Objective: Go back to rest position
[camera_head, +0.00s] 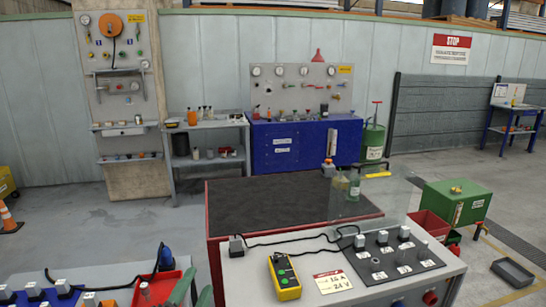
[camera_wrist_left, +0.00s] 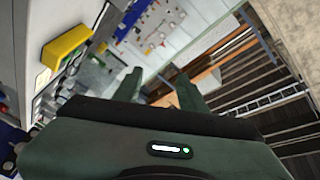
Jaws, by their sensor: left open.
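My left gripper (camera_head: 194,283) shows at the bottom edge of the head view as two dark green fingers, apart and with nothing seen between them. It is close to the red bin (camera_head: 150,290) and left of the grey control bench (camera_head: 237,270). In the left wrist view, the gripper (camera_wrist_left: 160,82) has its two fingers spread and empty, pointing away over a tilted view of the room. My right gripper does not show.
A yellow handheld device (camera_head: 284,277), a label plate and a dark panel with several connectors (camera_head: 390,262) are on the control bench. Behind stands a dark-topped red table (camera_head: 270,205) with bottles and a clear screen. Grey floor (camera_head: 90,225) is open at left.

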